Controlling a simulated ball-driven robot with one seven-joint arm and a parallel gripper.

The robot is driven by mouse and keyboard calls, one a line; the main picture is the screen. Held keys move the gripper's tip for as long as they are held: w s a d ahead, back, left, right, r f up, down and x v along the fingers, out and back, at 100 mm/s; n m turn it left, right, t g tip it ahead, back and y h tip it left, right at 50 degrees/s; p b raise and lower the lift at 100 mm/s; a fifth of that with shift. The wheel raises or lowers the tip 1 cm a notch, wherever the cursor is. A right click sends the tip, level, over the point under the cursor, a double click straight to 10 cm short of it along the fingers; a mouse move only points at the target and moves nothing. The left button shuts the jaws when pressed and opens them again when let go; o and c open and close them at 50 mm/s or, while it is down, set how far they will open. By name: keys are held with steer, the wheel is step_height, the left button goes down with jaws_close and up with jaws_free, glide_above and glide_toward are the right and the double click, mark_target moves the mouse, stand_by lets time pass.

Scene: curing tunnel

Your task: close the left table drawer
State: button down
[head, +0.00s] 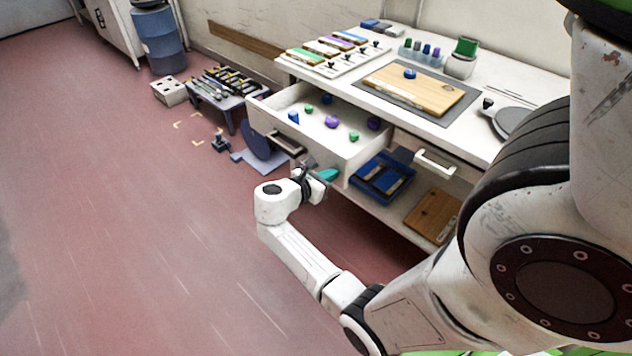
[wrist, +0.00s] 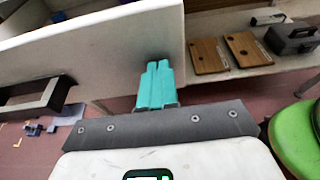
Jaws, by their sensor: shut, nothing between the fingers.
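The left table drawer (head: 318,153) is pulled out from the white table, with several small blue, green and purple pieces inside. Its white front panel (wrist: 95,50) fills the upper left of the wrist view. Its dark-edged handle (head: 286,143) also shows at the left of the wrist view (wrist: 38,96). My gripper (head: 329,174) is shut and empty, its teal fingertips together. It is low in front of the drawer front, near the right end. In the wrist view the fingertips (wrist: 158,68) overlap the panel's lower right; I cannot tell whether they touch it.
Right of the drawer is a white handle (head: 435,161). Below are a blue crate (head: 368,190) and a wooden board (head: 433,214). The tabletop (head: 480,140) holds a board and other items. A low rack (head: 230,103) stands beyond the drawer. The red floor at left is open.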

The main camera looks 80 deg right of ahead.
mark_target(378, 137)
steer(key=s+d+b, duration=0.1)
steer(key=s+d, duration=0.2)
steer(key=d, duration=0.3)
steer(key=s+d+b, duration=0.1)
steer(key=s+d, duration=0.3)
steer(key=d, duration=0.2)
steer(key=s+d+b, duration=0.1)
steer(key=s+d, duration=0.3)
steer(key=d, duration=0.2)
steer(key=shift+s+d, duration=0.2)
steer(key=shift+d, duration=0.05)
steer(key=shift+s+d, duration=0.2)
steer(key=shift+d, duration=0.25)
steer(key=shift+r, duration=0.1)
steer(key=shift+s+d+r, duration=0.1)
steer(key=shift+w+a+p, duration=0.3)
steer(key=shift+a+p, duration=0.1)
steer(key=shift+a, duration=0.15)
steer(key=v, duration=0.4)
steer(key=p+v, duration=0.1)
steer(key=v, duration=0.3)
steer(key=f+p+v, duration=0.1)
steer(key=v, duration=0.4)
steer(key=shift+w+a, duration=0.1)
steer(key=shift+w, duration=0.05)
